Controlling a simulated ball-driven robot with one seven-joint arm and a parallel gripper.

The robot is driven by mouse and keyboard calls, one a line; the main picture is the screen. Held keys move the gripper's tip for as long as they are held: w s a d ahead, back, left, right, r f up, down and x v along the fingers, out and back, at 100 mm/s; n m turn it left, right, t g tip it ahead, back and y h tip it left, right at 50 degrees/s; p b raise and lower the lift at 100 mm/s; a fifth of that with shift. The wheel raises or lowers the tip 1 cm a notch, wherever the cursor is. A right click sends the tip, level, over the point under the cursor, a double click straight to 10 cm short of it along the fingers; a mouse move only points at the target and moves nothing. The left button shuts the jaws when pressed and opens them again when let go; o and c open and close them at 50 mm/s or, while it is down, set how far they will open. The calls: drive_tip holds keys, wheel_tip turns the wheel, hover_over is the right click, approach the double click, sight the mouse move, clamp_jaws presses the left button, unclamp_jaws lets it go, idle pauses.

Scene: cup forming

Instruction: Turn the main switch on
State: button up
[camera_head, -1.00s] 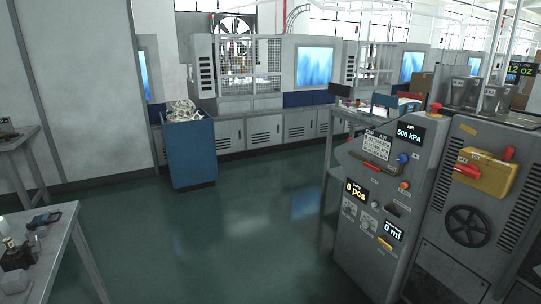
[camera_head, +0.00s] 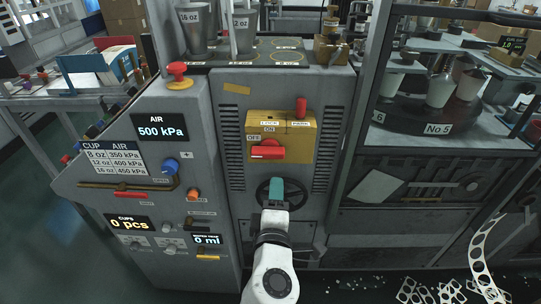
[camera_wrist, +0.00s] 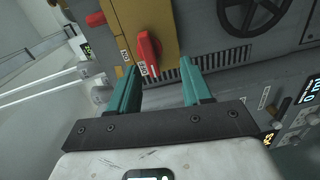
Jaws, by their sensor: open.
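The main switch is a yellow box (camera_head: 281,133) on the grey machine front, marked OFF, ON and LOCK. Its red handle (camera_head: 266,151) lies roughly level, with its left end by the OFF label. A second red part (camera_head: 301,108) stands at the box's upper right. My gripper (camera_head: 277,184) is below the box, in front of the black handwheel. In the wrist view my gripper (camera_wrist: 160,66) has its teal fingers spread and empty. The red handle (camera_wrist: 148,51) shows beyond the fingertips there, apart from them, on the yellow box (camera_wrist: 140,25).
The black handwheel (camera_head: 297,193) sits just below the switch. A sloped panel to the left carries a red mushroom button (camera_head: 177,70), a blue knob (camera_head: 171,166) and displays (camera_head: 162,127). A cup turntable (camera_head: 440,120) stands to the right. Scrap strips (camera_head: 440,290) lie at lower right.

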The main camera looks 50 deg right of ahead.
sight(269, 157)
drive_tip(key=shift+n+t, duration=0.4)
drive_tip(key=shift+n, duration=0.1)
drive_tip(key=x, duration=0.3)
drive_tip(key=w+r+p+x, duration=0.1)
drive_tip(key=x, duration=0.3)
drive_tip(key=a+r+p+x, duration=0.1)
drive_tip(key=x, duration=0.3)
drive_tip(key=shift+w+d, duration=0.1)
drive_tip(key=shift+w, duration=0.15)
clamp_jaws()
